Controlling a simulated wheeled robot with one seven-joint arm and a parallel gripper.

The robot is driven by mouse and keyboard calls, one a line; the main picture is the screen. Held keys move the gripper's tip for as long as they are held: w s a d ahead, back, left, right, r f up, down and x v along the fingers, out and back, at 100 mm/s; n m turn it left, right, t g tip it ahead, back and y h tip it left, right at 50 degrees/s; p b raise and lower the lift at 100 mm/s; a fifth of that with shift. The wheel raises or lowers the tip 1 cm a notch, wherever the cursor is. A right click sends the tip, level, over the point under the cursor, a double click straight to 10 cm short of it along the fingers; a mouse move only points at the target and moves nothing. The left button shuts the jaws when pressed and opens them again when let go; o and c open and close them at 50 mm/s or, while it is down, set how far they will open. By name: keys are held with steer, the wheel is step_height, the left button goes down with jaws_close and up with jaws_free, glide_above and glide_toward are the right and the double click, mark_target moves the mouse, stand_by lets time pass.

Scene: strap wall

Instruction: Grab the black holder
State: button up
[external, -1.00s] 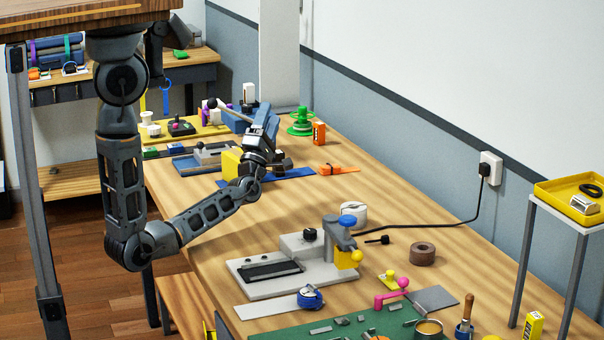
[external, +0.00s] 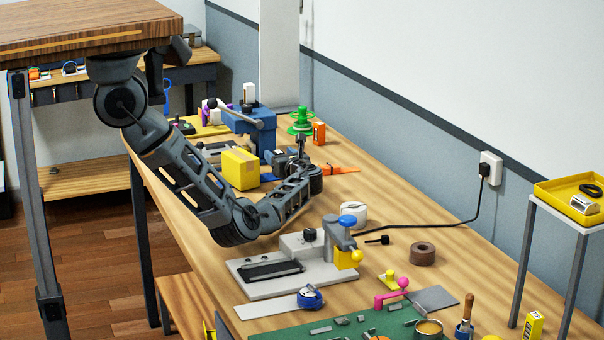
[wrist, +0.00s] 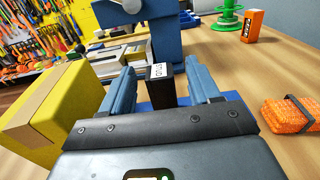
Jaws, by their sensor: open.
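The black holder (wrist: 163,90) is a small upright dark block with a white lettered label on its upper part. In the wrist view it stands ahead, between the two blue-grey fingers of my gripper (wrist: 161,70). The fingers are spread, with visible gaps on both sides of the holder. Its lower part is hidden behind my gripper's dark front plate. In the external view my gripper (external: 290,158) is low over the bench, right of a yellow box. I cannot make out the holder clearly there.
The taped yellow box (wrist: 48,110) stands close on the left. A blue vise (wrist: 158,32) is behind the holder. A strapped orange bundle (wrist: 293,118) lies right, with an orange box (wrist: 253,26) and green spool (wrist: 228,15) farther back. Bare bench lies between.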

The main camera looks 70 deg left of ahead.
mark_target(277, 151)
steer(key=shift+a, duration=1.65)
steer(key=c, duration=1)
steer(key=shift+r, duration=0.1)
steer(key=shift+c, duration=0.6)
steer(key=shift+r, duration=0.1)
